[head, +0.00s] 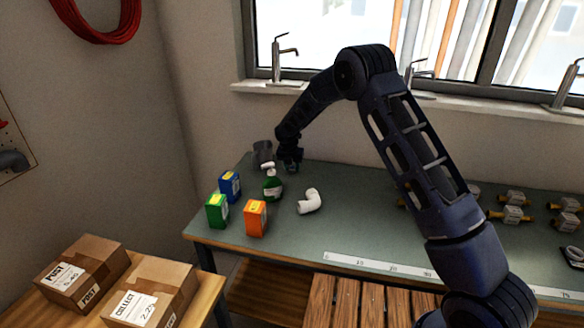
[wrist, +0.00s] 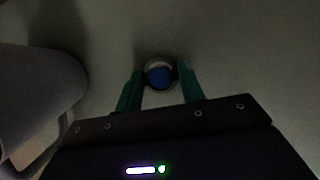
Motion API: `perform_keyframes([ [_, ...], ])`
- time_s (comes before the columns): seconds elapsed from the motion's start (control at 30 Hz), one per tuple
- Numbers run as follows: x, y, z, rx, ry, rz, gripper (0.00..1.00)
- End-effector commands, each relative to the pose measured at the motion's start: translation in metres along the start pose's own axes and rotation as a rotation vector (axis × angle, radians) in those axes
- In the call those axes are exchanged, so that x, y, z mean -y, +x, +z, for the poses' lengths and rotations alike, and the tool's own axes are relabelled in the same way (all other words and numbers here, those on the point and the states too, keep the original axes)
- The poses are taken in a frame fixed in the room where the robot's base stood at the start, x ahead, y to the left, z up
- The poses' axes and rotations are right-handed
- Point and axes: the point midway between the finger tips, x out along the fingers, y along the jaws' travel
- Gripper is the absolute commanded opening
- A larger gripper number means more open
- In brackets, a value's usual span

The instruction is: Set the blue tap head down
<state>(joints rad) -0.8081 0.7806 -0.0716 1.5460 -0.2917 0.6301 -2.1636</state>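The blue tap head (wrist: 160,76) shows in the wrist view as a round blue top with a pale metal rim. It sits between the two green fingertips of my gripper (wrist: 161,80), which close against its sides. In the head view my gripper (head: 290,165) points down at the back left of the green-grey bench (head: 310,235). The tap head cannot be made out there. How far its underside is from the bench top is hidden.
A grey container (head: 263,153) stands close left of my gripper, large in the wrist view (wrist: 40,95). Bench right of my gripper is clear.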

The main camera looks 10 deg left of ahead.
Motion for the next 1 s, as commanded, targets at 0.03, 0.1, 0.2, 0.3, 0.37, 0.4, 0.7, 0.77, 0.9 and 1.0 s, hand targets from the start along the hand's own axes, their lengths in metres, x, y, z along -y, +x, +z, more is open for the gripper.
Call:
perform_keyframes([
  [0.03, 0.000, 0.000, 0.000, 0.000, 0.000, 0.000, 0.48],
  [0.1, 0.000, 0.000, 0.000, 0.000, 0.000, 0.000, 0.61],
  [0.2, 0.000, 0.000, 0.000, 0.000, 0.000, 0.000, 0.61],
  [0.3, 0.000, 0.000, 0.000, 0.000, 0.000, 0.000, 0.61],
  [0.37, 0.000, 0.000, 0.000, 0.000, 0.000, 0.000, 0.61],
  [0.4, 0.000, -0.001, 0.000, 0.000, 0.000, 0.000, 0.61],
  [0.7, 0.000, -0.038, 0.001, 0.002, -0.001, 0.002, 0.61],
  [0.77, 0.000, -0.050, 0.001, 0.001, -0.001, 0.002, 0.61],
  [0.9, 0.000, -0.077, 0.002, 0.001, 0.001, 0.002, 0.61],
  [1.0, 0.001, -0.094, 0.002, 0.001, 0.000, 0.001, 0.61],
])
